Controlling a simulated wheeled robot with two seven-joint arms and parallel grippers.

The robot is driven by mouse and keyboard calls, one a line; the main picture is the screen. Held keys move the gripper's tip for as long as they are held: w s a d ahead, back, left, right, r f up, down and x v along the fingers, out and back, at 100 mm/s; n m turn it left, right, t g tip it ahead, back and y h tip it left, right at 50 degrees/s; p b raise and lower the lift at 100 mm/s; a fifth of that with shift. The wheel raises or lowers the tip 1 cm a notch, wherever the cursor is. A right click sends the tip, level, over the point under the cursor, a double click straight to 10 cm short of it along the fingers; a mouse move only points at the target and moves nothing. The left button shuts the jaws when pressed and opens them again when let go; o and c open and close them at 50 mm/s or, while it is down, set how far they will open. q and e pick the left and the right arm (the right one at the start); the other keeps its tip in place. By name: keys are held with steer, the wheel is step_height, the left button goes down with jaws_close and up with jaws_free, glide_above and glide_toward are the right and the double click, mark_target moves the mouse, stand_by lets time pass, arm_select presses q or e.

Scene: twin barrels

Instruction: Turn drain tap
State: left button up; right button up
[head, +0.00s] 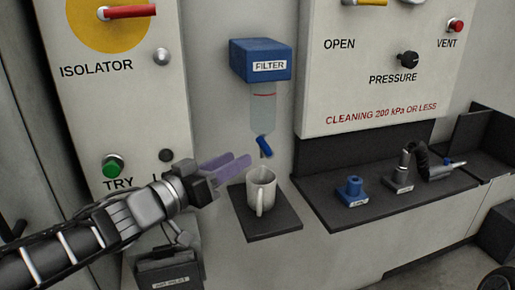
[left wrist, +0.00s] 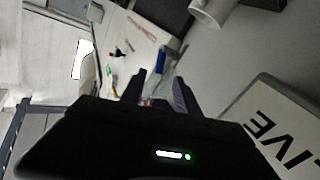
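The drain tap (head: 264,146) is a small blue lever at the bottom of the clear filter bowl (head: 262,108). It hangs tilted under the blue box labelled FILTER (head: 260,62). My left gripper (head: 241,166) is below and left of the tap, apart from it, with its purple fingers pointing right. The fingers are apart, and in the left wrist view the gripper (left wrist: 158,92) shows a gap between them. A white mug (head: 260,188) stands upright below the tap, just right of the fingertips. My right gripper is not in view.
The mug stands on a small dark shelf (head: 262,225). A longer dark shelf (head: 375,207) to the right holds a blue fitting (head: 353,190) and a grey tool with a dark hose (head: 404,170). The isolator panel (head: 115,100) is left; the pressure panel (head: 375,70) is upper right.

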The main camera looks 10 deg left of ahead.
mark_target(262, 143)
arm_select(q)
steer(key=b+x, duration=0.1)
steer(key=x, duration=0.6)
steer(key=shift+w+d+b, duration=0.15)
steer(key=shift+w+b, duration=0.1)
steer(key=shift+b, duration=0.15)
steer(key=shift+c, duration=0.2)
jaws_close()
